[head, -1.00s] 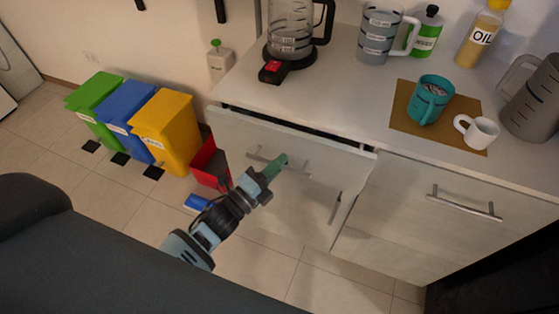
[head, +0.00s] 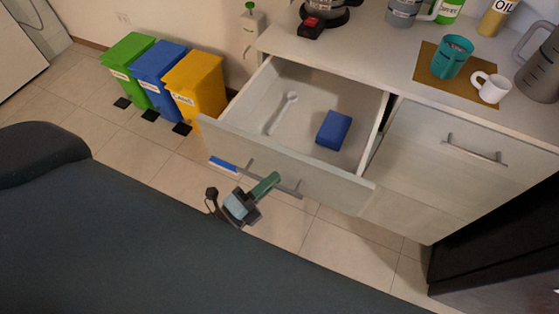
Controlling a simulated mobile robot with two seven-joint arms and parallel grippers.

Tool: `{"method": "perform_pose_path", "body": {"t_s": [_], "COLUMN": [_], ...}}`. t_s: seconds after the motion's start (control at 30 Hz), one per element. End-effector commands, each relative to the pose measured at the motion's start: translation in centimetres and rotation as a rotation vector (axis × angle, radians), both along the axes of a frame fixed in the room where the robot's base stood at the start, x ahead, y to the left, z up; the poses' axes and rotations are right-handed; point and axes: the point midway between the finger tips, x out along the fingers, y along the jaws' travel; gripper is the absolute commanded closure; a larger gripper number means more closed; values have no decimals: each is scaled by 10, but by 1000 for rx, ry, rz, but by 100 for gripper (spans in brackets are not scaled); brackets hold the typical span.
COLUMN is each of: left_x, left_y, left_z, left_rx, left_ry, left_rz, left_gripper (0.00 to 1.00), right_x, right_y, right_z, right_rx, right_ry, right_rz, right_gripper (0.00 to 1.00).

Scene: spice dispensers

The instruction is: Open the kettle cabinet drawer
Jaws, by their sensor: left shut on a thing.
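The drawer (head: 285,153) below the kettle end of the counter is pulled well out, with its inside showing. A white spoon (head: 281,113) and a blue block (head: 334,130) lie in it. My left gripper (head: 265,186) is at the drawer's front, shut on the metal bar handle (head: 290,190). The fingers hide part of the handle. The kettle (head: 325,14) stands on the counter above and is cut off by the top edge. My right gripper is not in view.
Green (head: 128,55), blue (head: 160,68) and yellow (head: 197,86) bins stand on the floor at the left. The counter holds a teal mug (head: 452,56) on a brown mat (head: 427,72) and a white cup (head: 491,88). A closed drawer (head: 460,135) is to the right.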

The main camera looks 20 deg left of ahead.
Motion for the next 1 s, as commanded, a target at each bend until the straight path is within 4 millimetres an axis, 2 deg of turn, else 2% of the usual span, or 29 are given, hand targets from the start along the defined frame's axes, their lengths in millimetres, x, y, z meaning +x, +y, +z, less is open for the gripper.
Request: {"method": "perform_pose_path", "body": {"t_s": [0.03, 0.2, 0.4, 0.9, 0.93, 1.0], "left_x": [-12, -41, -60, -67, -67, -67], "left_y": [1, 2, 3, 3, 3, 3], "left_z": [1, 0, 0, 0, 0, 0], "left_rx": [-1, -1, 0, 0, 0, 0], "left_ry": [1, 1, 0, -2, -2, -2], "left_rz": [1, 1, 2, 0, 0, 0], "left_gripper": [100, 100, 100, 100, 88, 79], "right_x": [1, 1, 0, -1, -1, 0], "right_y": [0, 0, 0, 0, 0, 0], "right_z": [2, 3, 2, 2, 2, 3], "right_rx": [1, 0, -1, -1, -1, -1], "right_ry": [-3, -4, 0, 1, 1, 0], "right_rz": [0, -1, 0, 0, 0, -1], "right_gripper": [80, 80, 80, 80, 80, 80]}}
